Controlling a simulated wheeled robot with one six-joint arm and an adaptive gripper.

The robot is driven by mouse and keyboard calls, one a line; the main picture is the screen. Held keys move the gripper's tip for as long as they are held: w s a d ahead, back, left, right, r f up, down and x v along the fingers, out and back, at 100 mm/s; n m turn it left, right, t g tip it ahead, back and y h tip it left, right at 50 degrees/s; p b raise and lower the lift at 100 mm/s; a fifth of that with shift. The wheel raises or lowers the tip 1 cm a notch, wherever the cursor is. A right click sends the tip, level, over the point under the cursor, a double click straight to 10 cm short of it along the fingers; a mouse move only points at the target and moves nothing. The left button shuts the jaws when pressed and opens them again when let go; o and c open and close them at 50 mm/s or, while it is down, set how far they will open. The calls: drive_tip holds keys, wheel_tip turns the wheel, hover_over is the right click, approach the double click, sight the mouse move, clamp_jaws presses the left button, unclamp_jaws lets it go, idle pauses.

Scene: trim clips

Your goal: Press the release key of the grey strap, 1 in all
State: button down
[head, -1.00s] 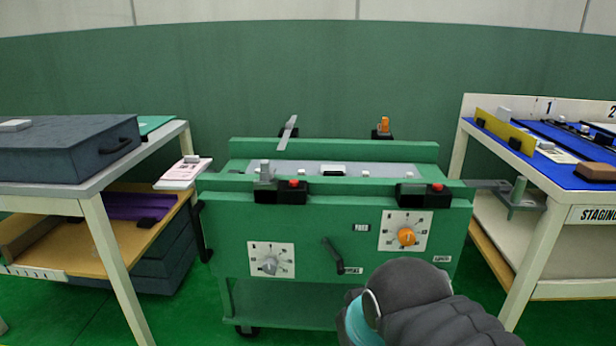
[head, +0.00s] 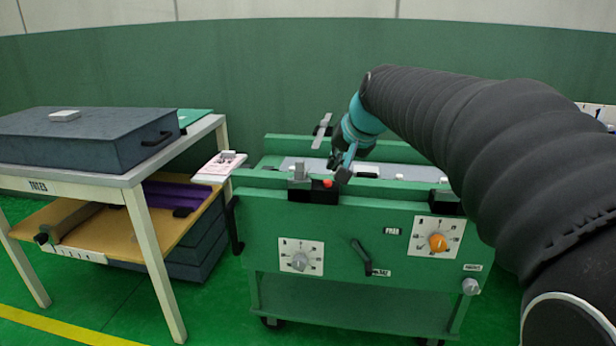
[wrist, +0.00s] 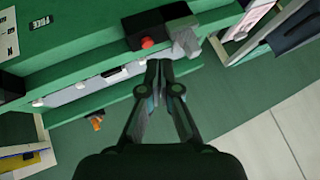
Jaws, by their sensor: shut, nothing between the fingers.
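A black buckle (head: 323,195) with a red release key (head: 327,184) sits on the front rail of the green cart. A grey block (head: 299,172) stands at its left end. In the wrist view the red key (wrist: 148,43) and grey block (wrist: 183,40) lie just beyond my fingertips. A grey strap piece (head: 322,131) sticks up at the cart's far rail. My gripper (head: 341,172) is shut and empty, close to the key's right side and above the rail; it also shows in the wrist view (wrist: 159,66). I cannot tell whether it touches the buckle.
The cart front has a grey dial (head: 300,262), an orange dial (head: 437,242) and a black lever (head: 361,255). A table with a dark case (head: 90,138) stands at left. My arm hides much of the right side. An orange piece (wrist: 97,124) shows in the wrist view.

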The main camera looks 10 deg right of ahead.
wheel_tip(320, 180, up, 2)
drive_tip(key=m, duration=0.1)
hover_over(329, 182)
drive_tip(key=shift+r+t+y, duration=0.15)
drive_tip(key=shift+t+y, duration=0.15)
drive_tip(key=shift+t, duration=0.1)
wheel_tip(329, 182, down, 9)
drive_tip(key=b, duration=0.7)
drive_tip(key=shift+r, duration=0.1)
idle(0.9)
drive_tip(key=shift+f, duration=0.4)
